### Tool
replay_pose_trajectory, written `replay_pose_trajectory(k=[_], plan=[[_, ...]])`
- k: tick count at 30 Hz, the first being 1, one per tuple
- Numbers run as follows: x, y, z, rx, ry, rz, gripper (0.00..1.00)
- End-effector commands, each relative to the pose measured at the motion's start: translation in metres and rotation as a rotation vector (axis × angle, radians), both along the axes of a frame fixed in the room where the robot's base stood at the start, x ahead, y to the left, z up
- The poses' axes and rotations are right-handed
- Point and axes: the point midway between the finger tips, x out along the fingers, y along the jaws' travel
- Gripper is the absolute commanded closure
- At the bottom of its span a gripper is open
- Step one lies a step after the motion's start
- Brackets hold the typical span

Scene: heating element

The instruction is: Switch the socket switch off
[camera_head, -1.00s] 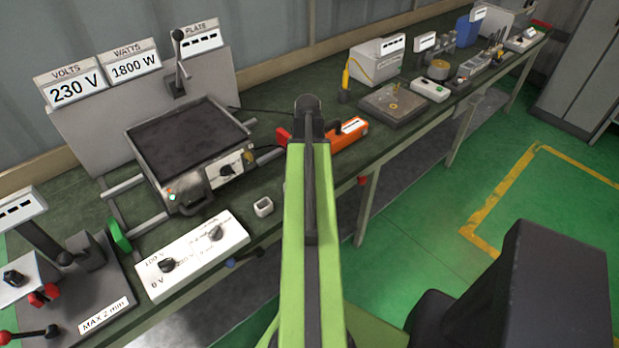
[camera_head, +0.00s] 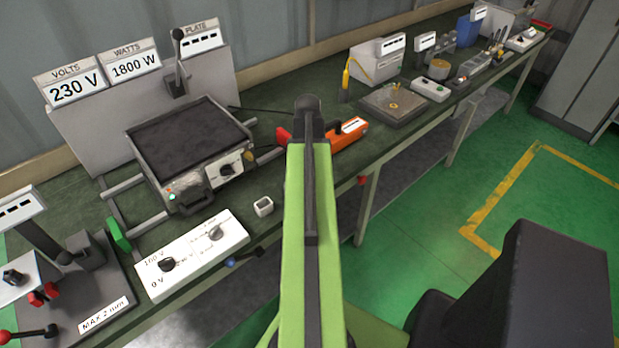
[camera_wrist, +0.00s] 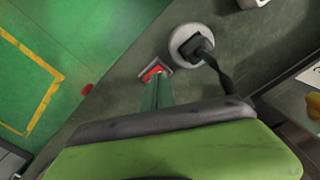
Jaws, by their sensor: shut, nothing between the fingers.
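In the wrist view a red switch (camera_wrist: 151,70) in a light grey frame sits on the dark green bench top. A round grey socket (camera_wrist: 184,38) with a black plug and cable (camera_wrist: 201,47) is beside it on the right. My gripper (camera_wrist: 157,76) is shut and empty, its green fingers pointing at the switch. The fingertips overlap the switch's near part in the picture; I cannot tell if they touch it, nor which way the switch is tipped. In the head view my raised arm hides the gripper, and I cannot make out the socket.
The hot plate (camera_head: 188,142) stands on the bench at left, with a white control box (camera_head: 197,254) in front. A small green light shows on the plate's front. An orange tool (camera_head: 346,134) lies right of my arm. Open green floor (camera_head: 420,240) lies in front of the bench.

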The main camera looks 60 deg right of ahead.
Motion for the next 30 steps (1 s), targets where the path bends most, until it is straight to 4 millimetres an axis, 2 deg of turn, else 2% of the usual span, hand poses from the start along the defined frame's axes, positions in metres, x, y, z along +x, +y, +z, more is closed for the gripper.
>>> replay_pose_trajectory(k=[30], plan=[[0.000, 0.000, -0.016, 0.000, 0.000, 0.000, 1.00]])
